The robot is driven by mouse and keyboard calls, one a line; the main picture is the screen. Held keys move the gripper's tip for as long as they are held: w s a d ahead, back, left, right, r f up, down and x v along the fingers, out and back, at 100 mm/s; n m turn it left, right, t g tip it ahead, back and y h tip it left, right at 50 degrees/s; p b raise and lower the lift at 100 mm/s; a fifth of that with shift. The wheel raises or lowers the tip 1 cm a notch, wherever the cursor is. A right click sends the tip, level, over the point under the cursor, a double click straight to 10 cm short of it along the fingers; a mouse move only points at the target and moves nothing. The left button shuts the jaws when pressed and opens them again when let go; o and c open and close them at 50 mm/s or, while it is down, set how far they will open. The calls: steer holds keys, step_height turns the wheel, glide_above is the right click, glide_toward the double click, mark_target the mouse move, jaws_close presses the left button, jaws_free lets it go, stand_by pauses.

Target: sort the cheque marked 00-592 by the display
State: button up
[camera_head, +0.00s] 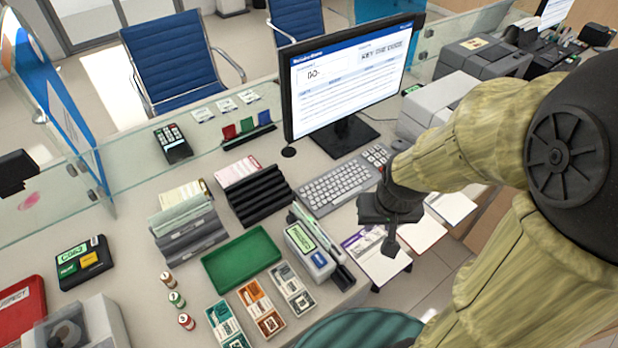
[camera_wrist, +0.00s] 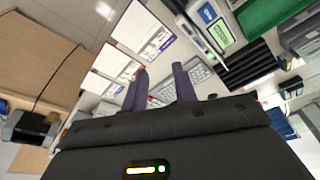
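The display (camera_head: 345,80) stands on the counter with a page of lines, a field reading roughly "00-" and the words "KEY THE CODE". A grey keyboard (camera_head: 338,188) with a keypad (camera_head: 377,155) lies in front of it. A purple-headed paper (camera_head: 372,262) lies at the counter's front edge, with two more pale sheets to its right; their marks are too small to read, so I cannot tell which is cheque 00-592. My gripper (camera_head: 389,246) hangs above the papers, right of the keyboard. In the wrist view my gripper (camera_wrist: 161,82) has its fingers apart with nothing between.
A green tray (camera_head: 241,260), a black slotted rack (camera_head: 262,195), a grey file holder (camera_head: 188,232) and a small device with a green screen (camera_head: 306,245) crowd the counter's left and middle. A printer (camera_head: 437,105) stands right of the display. A glass screen runs behind.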

mark_target(310, 221)
steer(key=w+a+n+g+p, duration=0.1)
steer(key=w+a+n, duration=0.5)
steer(key=w+a, duration=0.6)
steer(key=shift+w+a+f+n+g, duration=0.2)
steer(key=shift+a+f+n+g, duration=0.2)
steer(key=shift+a+g, duration=0.4)
steer(key=shift+f, duration=0.1)
step_height(310, 221, down, 17)
steer(key=shift+f, duration=0.1)
steer(key=shift+c, duration=0.5)
jaws_close()
